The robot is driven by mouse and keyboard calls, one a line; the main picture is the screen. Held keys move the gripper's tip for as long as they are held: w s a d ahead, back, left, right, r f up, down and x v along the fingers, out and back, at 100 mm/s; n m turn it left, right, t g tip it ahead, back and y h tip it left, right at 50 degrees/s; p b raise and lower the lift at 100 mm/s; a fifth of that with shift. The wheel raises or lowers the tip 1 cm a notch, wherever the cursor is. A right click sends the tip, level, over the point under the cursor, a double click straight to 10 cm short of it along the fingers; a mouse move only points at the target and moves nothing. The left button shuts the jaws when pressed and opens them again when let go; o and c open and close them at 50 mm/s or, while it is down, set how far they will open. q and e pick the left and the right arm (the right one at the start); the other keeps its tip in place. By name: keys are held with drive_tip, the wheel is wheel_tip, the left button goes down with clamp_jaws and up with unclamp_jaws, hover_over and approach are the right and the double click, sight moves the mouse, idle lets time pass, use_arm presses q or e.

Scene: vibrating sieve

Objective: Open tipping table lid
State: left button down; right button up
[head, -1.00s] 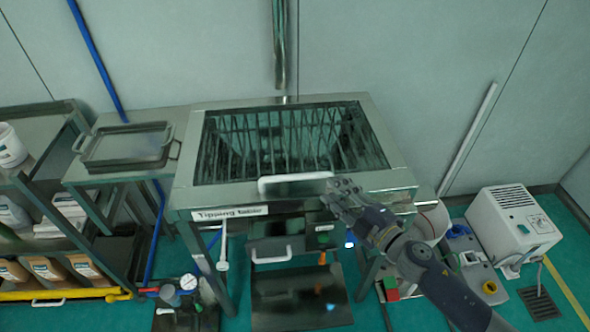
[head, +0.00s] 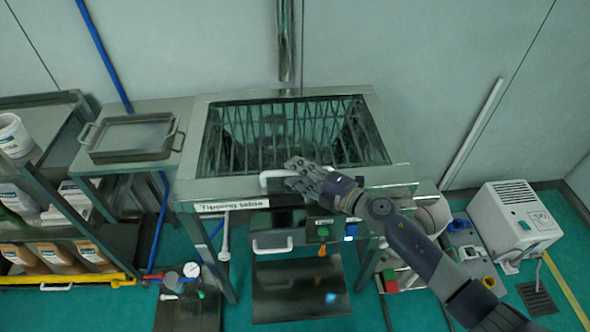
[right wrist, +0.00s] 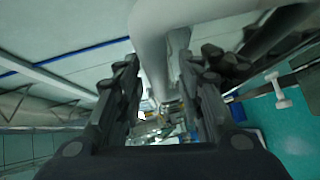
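The tipping table (head: 190,180) stands in the middle of the head view, with its label on the front edge. Its glass-like lid (head: 225,140) lies flat and shut, with dark bars showing through. A white lid handle (head: 271,176) sits at the lid's front edge. My right gripper (head: 297,170) is at the right part of this handle and hides some of it. In the right wrist view, the white handle (right wrist: 160,22) runs between my right gripper's (right wrist: 160,75) two spread fingers, nearer the right finger. My left gripper is not in view.
A metal tray (head: 132,138) rests on a side table at left, beside a shelf (head: 55,170) with bags and a white tub. A lower white handle (head: 272,248) and knobs are below the lid. A white machine (head: 514,220) stands on the floor at right.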

drive_tip(key=shift+w+a, duration=0.35)
drive_tip(key=shift+a, duration=0.15)
drive_tip(key=shift+f, duration=0.1)
clamp_jaws()
